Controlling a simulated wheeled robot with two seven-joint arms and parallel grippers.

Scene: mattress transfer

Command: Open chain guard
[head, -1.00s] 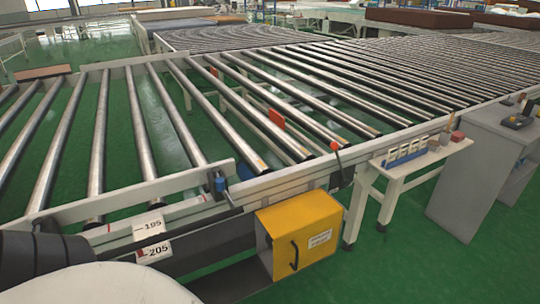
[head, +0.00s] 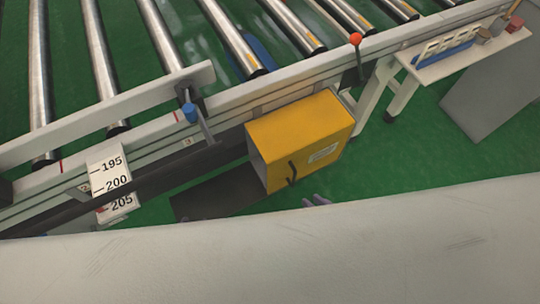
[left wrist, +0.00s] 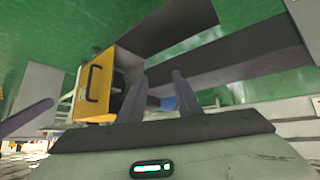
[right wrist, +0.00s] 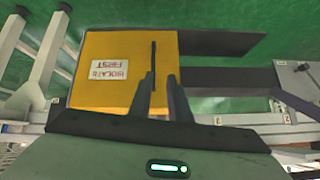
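The chain guard appears to be the yellow box (head: 298,135) under the conveyor's near rail, with a white label and a black bar handle (head: 291,173) on its front. In the right wrist view, the guard (right wrist: 100,88) lies straight ahead, with its handle (right wrist: 153,66) just beyond the fingertips. My right gripper (right wrist: 160,76) is open and empty. Its fingertips appear to show in the head view (head: 317,200), right of the handle. In the left wrist view, the guard (left wrist: 98,95) and handle (left wrist: 93,82) are at left. My left gripper (left wrist: 157,74) is open and empty, and hidden in the head view.
Conveyor rollers (head: 100,60) and a rail run above the guard. A scale plate (head: 112,185) marked 195 to 205 hangs at left. An orange-knobbed lever (head: 355,40) stands above the guard. A small white bench (head: 465,50) is at right. Green floor (head: 405,150) is clear in front.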

